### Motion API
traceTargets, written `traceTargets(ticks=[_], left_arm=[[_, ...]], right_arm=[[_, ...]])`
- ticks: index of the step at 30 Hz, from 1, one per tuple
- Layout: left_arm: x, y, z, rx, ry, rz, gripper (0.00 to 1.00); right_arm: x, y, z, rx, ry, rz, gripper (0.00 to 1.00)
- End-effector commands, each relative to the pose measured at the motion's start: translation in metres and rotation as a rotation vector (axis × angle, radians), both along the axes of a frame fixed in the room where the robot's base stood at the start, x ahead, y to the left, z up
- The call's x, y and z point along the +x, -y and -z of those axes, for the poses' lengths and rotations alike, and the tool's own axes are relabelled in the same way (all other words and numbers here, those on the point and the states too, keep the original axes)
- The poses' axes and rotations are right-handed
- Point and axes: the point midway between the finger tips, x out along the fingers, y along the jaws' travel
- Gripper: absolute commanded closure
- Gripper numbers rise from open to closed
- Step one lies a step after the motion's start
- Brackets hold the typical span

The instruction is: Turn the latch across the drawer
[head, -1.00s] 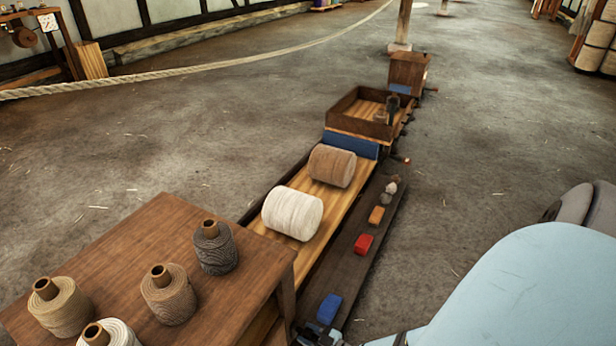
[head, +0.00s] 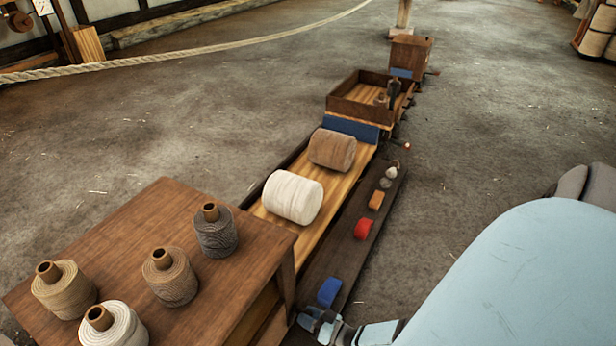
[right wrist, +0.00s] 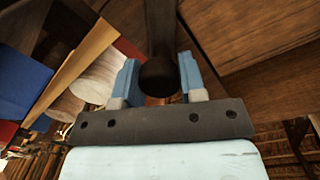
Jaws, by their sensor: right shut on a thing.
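My right gripper (head: 318,322) is low beside the front right leg of the wooden table (head: 150,235). In the right wrist view its blue fingers (right wrist: 160,76) are shut on a dark rounded piece (right wrist: 158,80), which looks like the latch's handle. A dark bar runs up from it, close to brown wooden panels (right wrist: 255,95). How the latch lies across the drawer cannot be told. In the head view the table hides the drawer front and the latch. My left gripper is not in view.
Spools of twine (head: 215,230) stand on the table. Behind it lie a white roll (head: 292,197) and a brown roll (head: 332,150) on a long board. A dark plank (head: 340,250) holds blue, red and orange blocks.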

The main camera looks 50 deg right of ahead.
Motion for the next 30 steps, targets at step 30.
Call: traceTargets(ticks=[30], left_arm=[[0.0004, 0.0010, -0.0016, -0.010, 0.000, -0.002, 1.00]], right_arm=[[-0.0010, 0.0011, 0.0011, 0.811, -0.238, 0.001, 0.86]])
